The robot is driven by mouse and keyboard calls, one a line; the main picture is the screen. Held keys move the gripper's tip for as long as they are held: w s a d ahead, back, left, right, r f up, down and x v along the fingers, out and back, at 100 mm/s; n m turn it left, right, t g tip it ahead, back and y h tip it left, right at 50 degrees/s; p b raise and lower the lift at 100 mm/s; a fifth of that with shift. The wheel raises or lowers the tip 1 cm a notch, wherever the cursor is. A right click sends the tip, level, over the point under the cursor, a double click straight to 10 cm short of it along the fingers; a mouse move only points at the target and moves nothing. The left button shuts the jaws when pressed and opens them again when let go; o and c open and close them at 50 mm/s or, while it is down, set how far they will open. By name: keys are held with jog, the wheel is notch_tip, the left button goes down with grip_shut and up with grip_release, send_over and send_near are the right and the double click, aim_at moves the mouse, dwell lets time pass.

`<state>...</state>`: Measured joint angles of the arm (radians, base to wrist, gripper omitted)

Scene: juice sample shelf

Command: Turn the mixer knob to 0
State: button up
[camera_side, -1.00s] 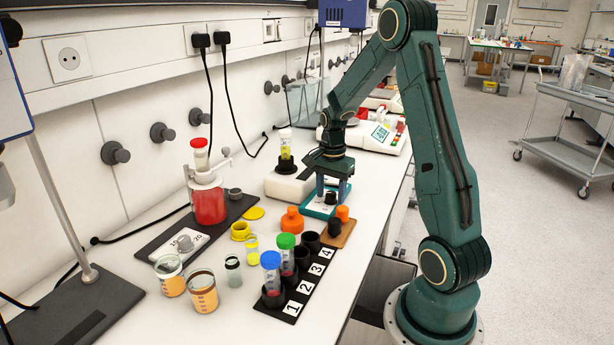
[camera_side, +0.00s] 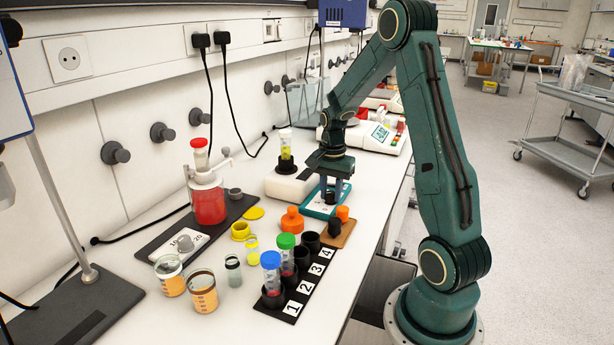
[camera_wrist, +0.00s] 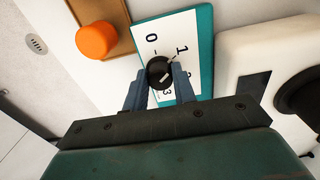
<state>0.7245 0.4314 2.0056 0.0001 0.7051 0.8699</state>
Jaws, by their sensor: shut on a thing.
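The mixer knob (camera_wrist: 160,72) is a round black knob with a white pointer line. It sits on a white dial plate with a teal border (camera_wrist: 205,50), marked 0, 1 and 3 where I can read it. The pointer line lies between the 1 side and the 3 side, not toward the 0. My gripper (camera_wrist: 158,85) is shut on the knob, one finger on each side, pointing down. In the side view my gripper (camera_side: 333,192) is over the teal plate (camera_side: 313,207), and the knob is mostly hidden.
A wooden block (camera_side: 336,236) with an orange knob (camera_side: 342,213) stands beside the plate. A white mixer body (camera_side: 286,190) holding a tube is to the left. An orange cap (camera_side: 292,220) and a black numbered tube rack (camera_side: 290,305) are nearer the camera.

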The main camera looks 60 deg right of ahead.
aim_at(331, 193)
jog(key=n, duration=1)
jog(key=shift+n, duration=0.3)
jog(key=shift+d, duration=0.1)
jog(key=o, duration=1)
notch_tip(331, 193, up, 14)
jog(key=shift+f, duration=0.1)
dwell(0.4)
